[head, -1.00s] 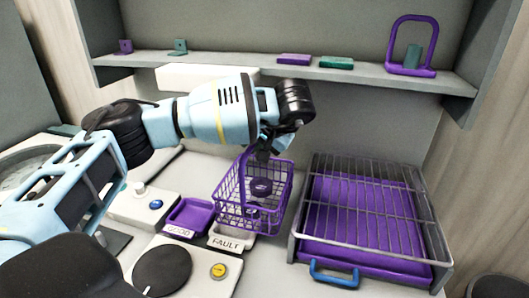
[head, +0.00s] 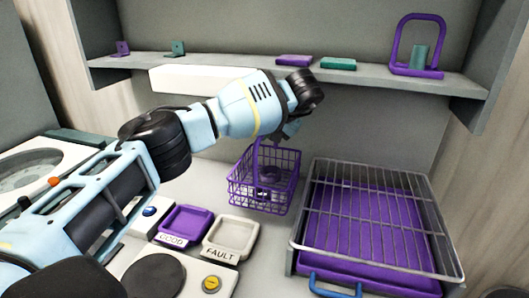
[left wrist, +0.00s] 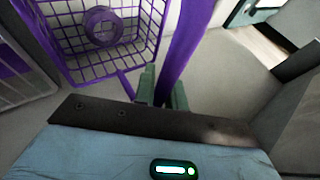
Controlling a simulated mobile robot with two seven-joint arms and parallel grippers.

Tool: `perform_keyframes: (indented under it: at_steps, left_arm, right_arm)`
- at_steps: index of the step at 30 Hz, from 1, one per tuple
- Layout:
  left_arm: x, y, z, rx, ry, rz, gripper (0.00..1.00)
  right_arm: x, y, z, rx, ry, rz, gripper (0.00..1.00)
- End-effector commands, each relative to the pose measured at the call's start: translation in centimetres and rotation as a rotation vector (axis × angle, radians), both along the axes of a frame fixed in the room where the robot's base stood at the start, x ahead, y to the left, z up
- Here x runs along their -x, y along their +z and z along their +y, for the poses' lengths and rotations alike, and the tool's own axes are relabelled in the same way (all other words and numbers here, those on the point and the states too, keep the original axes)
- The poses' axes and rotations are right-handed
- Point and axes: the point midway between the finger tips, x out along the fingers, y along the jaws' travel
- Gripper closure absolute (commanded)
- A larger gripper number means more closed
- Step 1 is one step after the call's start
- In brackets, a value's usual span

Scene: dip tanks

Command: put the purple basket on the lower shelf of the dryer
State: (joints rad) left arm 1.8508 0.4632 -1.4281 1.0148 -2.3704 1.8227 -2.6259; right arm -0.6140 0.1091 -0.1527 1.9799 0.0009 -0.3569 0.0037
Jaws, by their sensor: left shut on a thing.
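The purple wire basket (head: 240,192) hangs from its tall handle, with a round purple part (head: 270,174) inside. My left gripper (head: 284,134) is shut on the handle; in the left wrist view, the green fingertips (left wrist: 163,92) close around the purple handle (left wrist: 185,45), with the basket (left wrist: 75,66) at upper left. The basket is behind the fault tray, left of a wire rack unit (head: 375,222) that appears to be the dryer. Its wire top lies over a purple tray (head: 375,285) with a blue handle. My right gripper is not in view.
A purple GOOD tray (head: 183,209) and a white FAULT tray (head: 232,219) stand in front of the basket. A wall shelf (head: 235,72) behind holds purple and green pieces and a purple loop frame (head: 398,30). A yellow button (head: 211,284) sits front left.

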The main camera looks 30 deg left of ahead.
Motion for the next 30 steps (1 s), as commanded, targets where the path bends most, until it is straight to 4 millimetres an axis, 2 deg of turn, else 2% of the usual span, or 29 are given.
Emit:
perform_keyframes:
  at_steps: [13, 22, 30]
  left_arm:
    - [0.1, -1.5, 0.0, -0.001, 0.001, -0.005, 1.0]
    - [0.1, -5.2, 0.0, -0.001, 0.001, -0.003, 1.0]
    - [0.0, -5.8, 0.0, -0.001, 0.001, -0.007, 1.0]
  right_arm:
    - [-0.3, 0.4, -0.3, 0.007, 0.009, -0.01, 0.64]
    - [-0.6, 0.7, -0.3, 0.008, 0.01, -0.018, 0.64]
    - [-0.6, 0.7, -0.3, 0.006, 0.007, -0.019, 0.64]
